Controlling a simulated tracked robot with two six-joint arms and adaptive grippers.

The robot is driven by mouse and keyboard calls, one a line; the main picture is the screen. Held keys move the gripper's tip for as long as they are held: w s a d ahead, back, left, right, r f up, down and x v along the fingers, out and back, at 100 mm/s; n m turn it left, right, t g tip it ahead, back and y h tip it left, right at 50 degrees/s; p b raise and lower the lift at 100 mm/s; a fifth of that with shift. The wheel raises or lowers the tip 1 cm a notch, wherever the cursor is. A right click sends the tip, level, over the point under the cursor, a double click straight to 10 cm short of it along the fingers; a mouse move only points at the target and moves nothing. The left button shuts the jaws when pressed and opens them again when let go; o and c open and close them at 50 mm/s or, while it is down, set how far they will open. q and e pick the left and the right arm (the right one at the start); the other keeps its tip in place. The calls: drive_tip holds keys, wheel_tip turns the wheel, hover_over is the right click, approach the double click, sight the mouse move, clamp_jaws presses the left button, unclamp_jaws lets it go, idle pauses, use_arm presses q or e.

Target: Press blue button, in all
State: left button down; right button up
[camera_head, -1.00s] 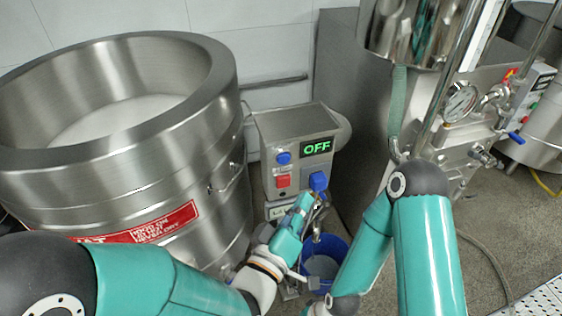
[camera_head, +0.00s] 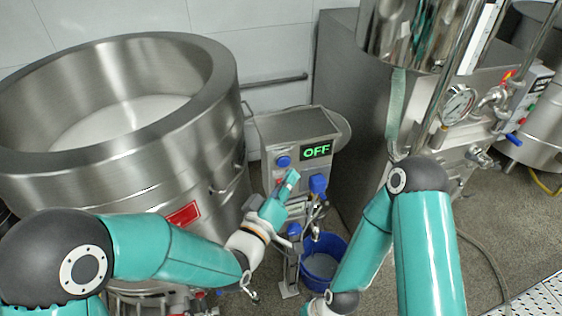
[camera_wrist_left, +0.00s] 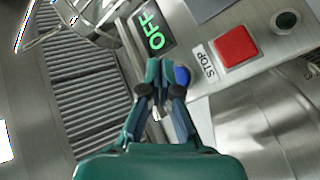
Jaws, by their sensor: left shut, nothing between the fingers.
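The blue button (camera_head: 283,161) is on the upper left of the grey control box (camera_head: 272,128), left of the display (camera_head: 316,151) reading OFF. My left gripper (camera_head: 292,175) is shut and empty, its tips in front of the box, just below and right of the button in the head view. In the left wrist view the blue button (camera_wrist_left: 182,76) is beside the shut fingertips (camera_wrist_left: 163,66), partly hidden by them. I cannot tell whether they touch it. My right arm reaches down to the bottom edge of the head view; its gripper does not show.
The red STOP button (camera_wrist_left: 238,46) is near the blue one. A blue plug (camera_head: 318,185) sits on the box's lower right. A large steel vat (camera_head: 222,130) stands left, a steel machine (camera_head: 352,110) right, a blue bucket (camera_head: 343,246) on the floor below.

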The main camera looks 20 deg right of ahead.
use_arm(q)
drive_tip(key=shift+w, duration=0.65)
idle(1.0)
drive_tip(key=shift+w+b, duration=0.4)
drive_tip(key=shift+b, duration=0.1)
drive_tip(key=shift+w+a+b, duration=0.1)
drive_tip(key=shift+w+b, duration=0.25)
drive_tip(key=shift+w, duration=0.1)
idle(0.5)
drive_tip(key=shift+r, duration=0.1)
drive_tip(key=shift+s+b, duration=0.6)
drive_tip(key=shift+s, duration=0.3)
